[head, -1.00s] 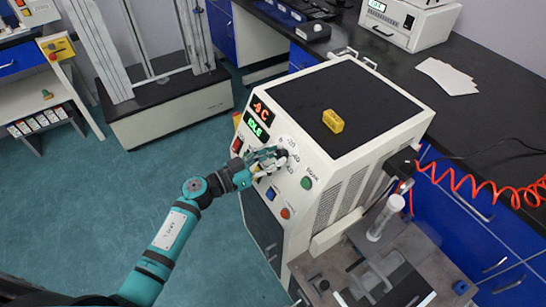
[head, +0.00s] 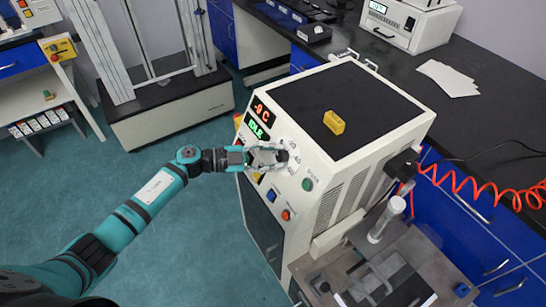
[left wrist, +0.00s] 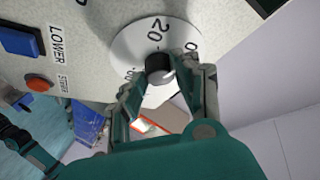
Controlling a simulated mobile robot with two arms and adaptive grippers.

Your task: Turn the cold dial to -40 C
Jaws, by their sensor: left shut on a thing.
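The cold dial is a black knob (left wrist: 158,68) with a pale pointer mark, on a round white scale plate (left wrist: 128,45) on the front of the white cabinet (head: 330,180). A large "20" is printed above the knob in the left wrist view; other scale numbers are partly hidden. My left gripper (head: 279,155) is at the dial, its two fingers shut on either side of the knob, and it also shows in the left wrist view (left wrist: 168,84). A red display (head: 262,110) on the cabinet seems to read about -0 C. My right gripper is out of view.
Beside the dial are a green IDLE display (head: 257,129), a green button (head: 307,184), a blue button (head: 271,195) and an orange button (head: 286,215). A yellow block (head: 334,122) lies on the cabinet's black top. A red coiled hose (head: 480,195) hangs at right.

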